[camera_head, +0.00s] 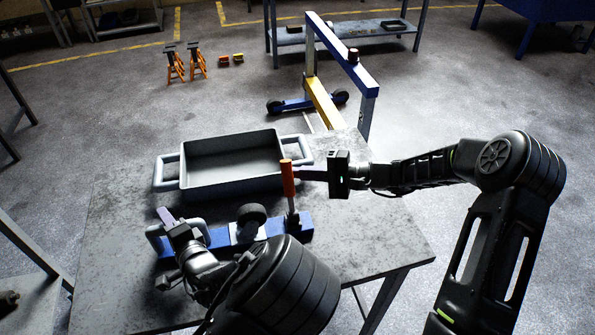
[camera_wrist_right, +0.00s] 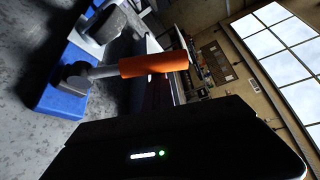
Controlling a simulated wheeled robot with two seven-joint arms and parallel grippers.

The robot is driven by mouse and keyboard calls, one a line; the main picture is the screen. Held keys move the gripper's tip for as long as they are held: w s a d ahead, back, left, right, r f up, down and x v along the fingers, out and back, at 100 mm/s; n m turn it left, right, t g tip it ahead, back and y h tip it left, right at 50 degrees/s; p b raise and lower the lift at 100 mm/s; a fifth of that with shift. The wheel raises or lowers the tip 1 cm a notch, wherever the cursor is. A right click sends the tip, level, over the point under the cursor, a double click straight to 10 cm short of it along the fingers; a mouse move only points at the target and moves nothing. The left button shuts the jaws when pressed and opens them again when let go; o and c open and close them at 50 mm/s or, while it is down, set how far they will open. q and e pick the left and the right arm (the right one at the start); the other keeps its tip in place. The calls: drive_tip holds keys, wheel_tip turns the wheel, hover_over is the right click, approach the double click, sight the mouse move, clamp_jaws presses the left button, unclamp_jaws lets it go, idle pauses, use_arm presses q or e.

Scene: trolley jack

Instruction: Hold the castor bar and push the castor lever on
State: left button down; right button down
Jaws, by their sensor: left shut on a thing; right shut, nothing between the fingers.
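The blue castor bar (camera_head: 304,224) lies across the near part of the table, with a dark castor wheel (camera_head: 252,214) at its middle and a pale grey handle (camera_head: 154,234) at its left end. The castor lever (camera_head: 288,180), with an orange grip, stands nearly upright at the bar's right end. It also shows in the right wrist view (camera_wrist_right: 153,64). My left gripper (camera_head: 178,232) is shut on the bar's left-end handle; my arm partly hides the grasp. My right gripper (camera_head: 304,174) is shut and empty, its tips close beside the lever's right side. I cannot tell whether they touch.
A grey tray (camera_head: 232,188) with two side handles sits behind the bar on the table (camera_head: 120,280). A blue and yellow hoist frame (camera_head: 340,55) stands on the floor beyond. Orange jack stands (camera_head: 197,62) are farther back. The table's right front is clear.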

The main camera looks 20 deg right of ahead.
use_arm(q)
drive_tip(key=shift+d+f, duration=0.1)
use_arm(e)
drive_tip(key=s+n, duration=0.1)
drive_tip(key=s+r+n+t+y, duration=0.1)
drive_tip(key=s, duration=0.1)
drive_tip(key=shift+a+r, duration=0.15)
drive_tip(key=shift+r, duration=0.05)
drive_tip(key=shift+s, duration=0.35)
drive_tip(key=shift+s+f, duration=0.25)
drive_tip(key=shift+s, duration=1.25)
drive_tip(key=shift+s+f, duration=0.2)
drive_tip(key=shift+s, duration=1.25)
use_arm(q)
drive_tip(key=shift+s+f, duration=0.1)
use_arm(e)
approach(290, 178)
drive_tip(key=s+d, duration=0.1)
drive_tip(key=s+d+f, duration=0.2)
drive_tip(key=shift+s+d, duration=0.2)
drive_tip(key=shift+d, duration=0.05)
